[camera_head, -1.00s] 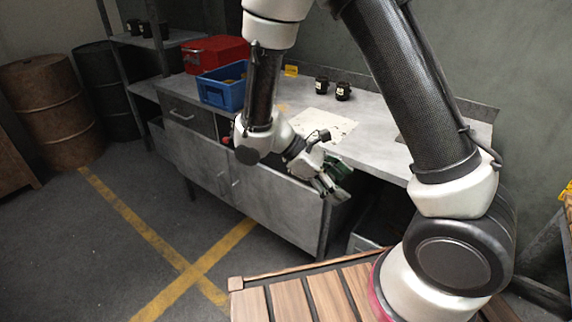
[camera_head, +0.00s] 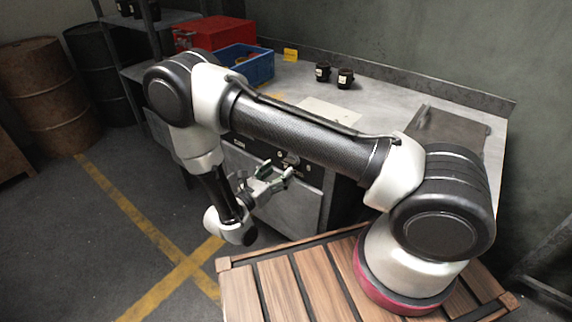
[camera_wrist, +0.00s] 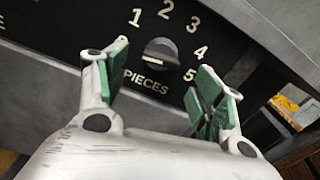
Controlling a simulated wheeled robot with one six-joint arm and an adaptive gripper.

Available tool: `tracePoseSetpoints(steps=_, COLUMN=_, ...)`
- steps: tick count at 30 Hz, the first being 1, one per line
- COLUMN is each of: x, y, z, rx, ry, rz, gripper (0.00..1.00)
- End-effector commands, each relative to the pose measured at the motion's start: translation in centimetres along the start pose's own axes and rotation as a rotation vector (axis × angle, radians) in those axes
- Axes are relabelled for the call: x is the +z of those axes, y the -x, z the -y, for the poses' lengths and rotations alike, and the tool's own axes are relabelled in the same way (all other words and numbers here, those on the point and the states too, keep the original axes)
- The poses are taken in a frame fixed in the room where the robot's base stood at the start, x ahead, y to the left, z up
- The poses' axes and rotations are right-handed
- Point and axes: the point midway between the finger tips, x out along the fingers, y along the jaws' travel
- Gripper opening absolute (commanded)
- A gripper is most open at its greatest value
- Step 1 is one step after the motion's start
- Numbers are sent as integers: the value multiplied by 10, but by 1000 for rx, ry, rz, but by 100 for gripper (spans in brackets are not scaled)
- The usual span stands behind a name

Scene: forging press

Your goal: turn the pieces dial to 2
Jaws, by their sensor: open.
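The pieces dial (camera_wrist: 160,50) is a dark round knob with a raised grip bar, on a black panel (camera_wrist: 85,25) in the wrist view. Numbers 1 to 5 run around its upper and right side, and PIECES is printed below. I cannot tell surely which number it points to. My gripper (camera_wrist: 161,60) is open, its green-padded fingers left and right of the dial in the picture. It looks empty and short of the knob; no contact shows. In the head view my gripper (camera_head: 277,172) is in front of the cabinet's dark panel.
A grey workbench (camera_head: 385,90) carries a red box (camera_head: 212,34), a blue crate (camera_head: 250,70) and two dark jars (camera_head: 345,78). A wooden slatted platform (camera_head: 300,285) lies below my arm. Barrels (camera_head: 45,95) stand at left; floor between is clear.

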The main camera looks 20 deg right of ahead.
Motion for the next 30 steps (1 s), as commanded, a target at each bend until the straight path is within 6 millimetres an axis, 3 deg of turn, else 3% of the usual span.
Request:
tracePoseSetpoints(steps=3, x=0, y=-22, z=1, rx=-6, ry=1, rz=-2, gripper=68)
tracePoseSetpoints(steps=9, x=0, y=-45, z=1, rx=-3, ry=1, rz=-1, gripper=68)
tracePoseSetpoints(steps=19, x=0, y=-50, z=1, rx=-3, ry=0, rz=-1, gripper=68)
tracePoseSetpoints(steps=26, x=0, y=-49, z=1, rx=-3, ry=0, rz=-2, gripper=26)
tracePoseSetpoints(steps=30, x=0, y=-49, z=1, rx=-3, ry=0, rz=-2, gripper=22)
